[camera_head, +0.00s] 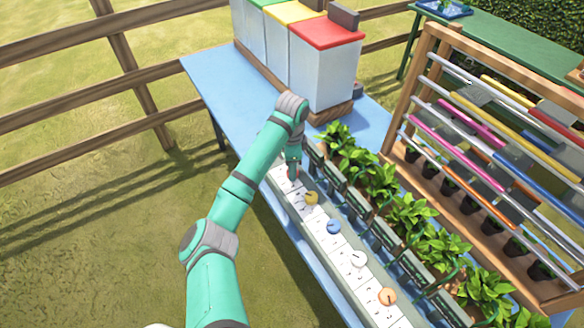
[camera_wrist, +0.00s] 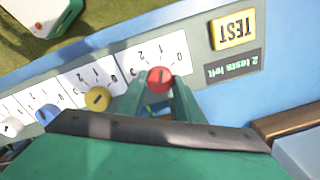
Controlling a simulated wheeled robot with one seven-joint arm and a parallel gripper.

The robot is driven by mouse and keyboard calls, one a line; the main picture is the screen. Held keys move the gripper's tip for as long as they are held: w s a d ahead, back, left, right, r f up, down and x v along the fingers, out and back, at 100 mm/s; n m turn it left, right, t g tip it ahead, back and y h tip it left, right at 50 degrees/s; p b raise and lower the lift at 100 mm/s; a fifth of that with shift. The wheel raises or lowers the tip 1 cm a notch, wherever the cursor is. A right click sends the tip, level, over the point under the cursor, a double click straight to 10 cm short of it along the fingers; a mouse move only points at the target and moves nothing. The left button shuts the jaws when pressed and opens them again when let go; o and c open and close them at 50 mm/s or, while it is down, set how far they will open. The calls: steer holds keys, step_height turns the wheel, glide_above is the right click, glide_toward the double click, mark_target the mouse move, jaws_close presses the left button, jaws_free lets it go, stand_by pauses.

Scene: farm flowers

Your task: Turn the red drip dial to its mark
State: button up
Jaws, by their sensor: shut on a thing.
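The red dial (camera_wrist: 159,79) sits on a white numbered scale plate (camera_wrist: 146,55) in the wrist view, with a short dark line on its face. My gripper (camera_wrist: 158,95) is shut on it, one finger on each side. Which number the dial points at and where its mark lies are too small to tell. In the head view, my gripper (camera_head: 292,172) reaches down to the far end of the dial strip (camera_head: 320,222) and hides the red dial.
Yellow (camera_head: 311,198), blue (camera_head: 334,226), white (camera_head: 358,258) and orange (camera_head: 388,296) dials follow along the strip. A yellow TEST button (camera_wrist: 233,29) and a "2 tests left" sign (camera_wrist: 232,67) are beside the red dial. Potted plants (camera_head: 380,180) line the right; lidded bins (camera_head: 325,70) stand behind.

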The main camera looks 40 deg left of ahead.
steer(key=n, duration=0.3)
steer(key=shift+w+d+n, duration=0.15)
steer(key=shift+n, duration=0.25)
steer(key=n, duration=0.4)
steer(key=shift+n, duration=0.3)
steer(key=o, duration=1)
steer(key=shift+o, duration=0.2)
step_height(320, 180, up, 11)
